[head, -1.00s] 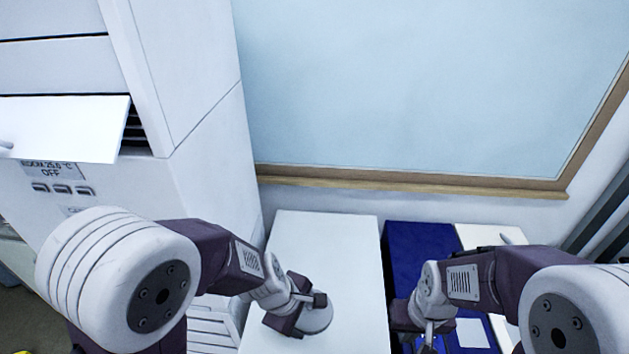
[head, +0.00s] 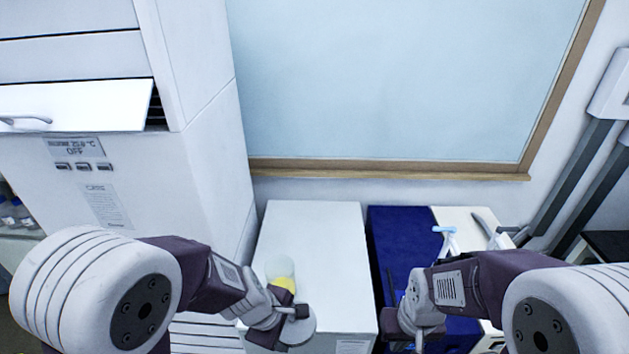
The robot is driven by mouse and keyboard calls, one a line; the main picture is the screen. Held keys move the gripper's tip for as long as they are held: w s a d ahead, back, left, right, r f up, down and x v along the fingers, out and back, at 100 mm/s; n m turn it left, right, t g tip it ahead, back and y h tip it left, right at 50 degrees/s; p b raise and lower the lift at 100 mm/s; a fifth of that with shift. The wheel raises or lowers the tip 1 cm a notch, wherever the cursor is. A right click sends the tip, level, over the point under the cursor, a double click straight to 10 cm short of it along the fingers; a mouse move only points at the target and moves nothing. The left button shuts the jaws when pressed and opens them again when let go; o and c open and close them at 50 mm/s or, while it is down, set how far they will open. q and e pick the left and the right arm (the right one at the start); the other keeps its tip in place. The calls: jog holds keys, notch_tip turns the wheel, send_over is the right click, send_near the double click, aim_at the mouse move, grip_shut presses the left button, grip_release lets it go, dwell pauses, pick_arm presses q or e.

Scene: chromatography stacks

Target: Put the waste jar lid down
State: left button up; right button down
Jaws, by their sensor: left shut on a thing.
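My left gripper (head: 293,313) is shut on a pale grey round lid (head: 300,332), over the front part of the white-topped cabinet (head: 318,234). Whether the lid touches the surface cannot be told. A clear jar with yellow contents (head: 281,270) stands on the same top, just behind the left gripper and partly hidden by it. My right gripper (head: 419,338) points down over the blue surface at the right; its fingers are too hidden to tell whether they are open.
A blue surface (head: 396,232) and a white one beside it lie right of the white top. A light-blue item (head: 447,240) stands there. A tall white cabinet (head: 203,150) rises at the left and a wood-framed panel (head: 400,170) at the back. The back of the white top is clear.

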pick_arm(q)
jog(key=w+a+f+m+g+b, duration=0.4)
jog(key=a+f+m+b, duration=0.5)
jog(key=a+f+m, duration=0.3)
jog(key=shift+w+a+f+m+h+b, duration=0.15)
jog(key=shift+w+a+m+h+b, duration=0.2)
jog(key=shift+m, duration=0.45)
